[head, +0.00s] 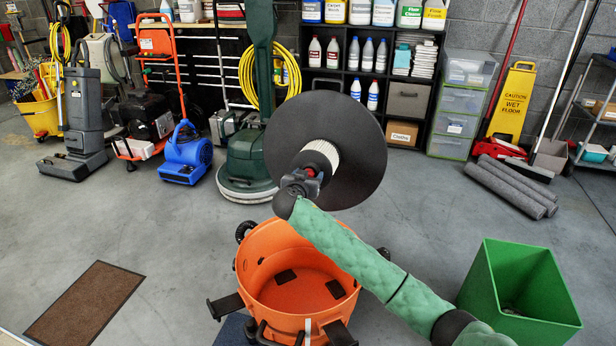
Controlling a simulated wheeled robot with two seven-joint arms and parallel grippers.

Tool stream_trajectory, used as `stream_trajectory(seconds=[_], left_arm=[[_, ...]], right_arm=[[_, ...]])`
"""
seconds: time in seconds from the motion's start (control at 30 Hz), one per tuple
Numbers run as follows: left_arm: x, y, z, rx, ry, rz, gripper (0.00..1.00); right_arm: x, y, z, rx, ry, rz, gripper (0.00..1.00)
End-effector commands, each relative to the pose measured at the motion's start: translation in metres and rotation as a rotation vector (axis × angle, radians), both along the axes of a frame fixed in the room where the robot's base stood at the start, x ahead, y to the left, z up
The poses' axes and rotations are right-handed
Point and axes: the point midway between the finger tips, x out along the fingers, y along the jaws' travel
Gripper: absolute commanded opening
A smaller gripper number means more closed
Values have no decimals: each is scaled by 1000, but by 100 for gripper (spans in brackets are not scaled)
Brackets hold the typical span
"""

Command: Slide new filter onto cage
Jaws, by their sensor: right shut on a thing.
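A white pleated filter (325,153) stands out from the middle of a large black disc (350,120), held tilted in the air behind and above an open orange drum (290,252). My right gripper (308,177) is shut at the near end of the filter, with a small red part showing by its fingers. The exact grip point is partly hidden by the gripper. I cannot make out a cage; any inside the filter is hidden. My left gripper is not in view.
A green bin (520,290) stands at the right of the drum. A brown mat (85,302) lies at the left. A green floor machine (247,165) stands behind the disc, and grey rolls (512,186) lie at the back right. Floor between mat and drum is clear.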

Motion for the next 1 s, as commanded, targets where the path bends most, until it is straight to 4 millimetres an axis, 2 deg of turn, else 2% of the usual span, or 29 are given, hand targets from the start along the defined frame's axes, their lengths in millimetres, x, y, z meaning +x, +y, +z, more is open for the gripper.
stream_trajectory(seconds=[0.17, 0.2, 0.3, 0.6, 0.77, 1.0], left_arm=[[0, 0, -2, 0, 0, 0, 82], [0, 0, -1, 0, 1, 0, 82], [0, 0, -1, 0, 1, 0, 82], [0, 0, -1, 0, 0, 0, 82], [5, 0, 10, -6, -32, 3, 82], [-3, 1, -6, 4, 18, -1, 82]], right_arm=[[1, 0, 0, 1, 0, 0, 11], [1, 0, 0, 1, -1, 0, 65], [1, 0, 0, 1, -1, 0, 85], [1, 0, -1, 0, 1, 0, 85], [1, 0, 0, 0, 0, 0, 85], [-37, 13, 6, 3, 1, 2, 85]])
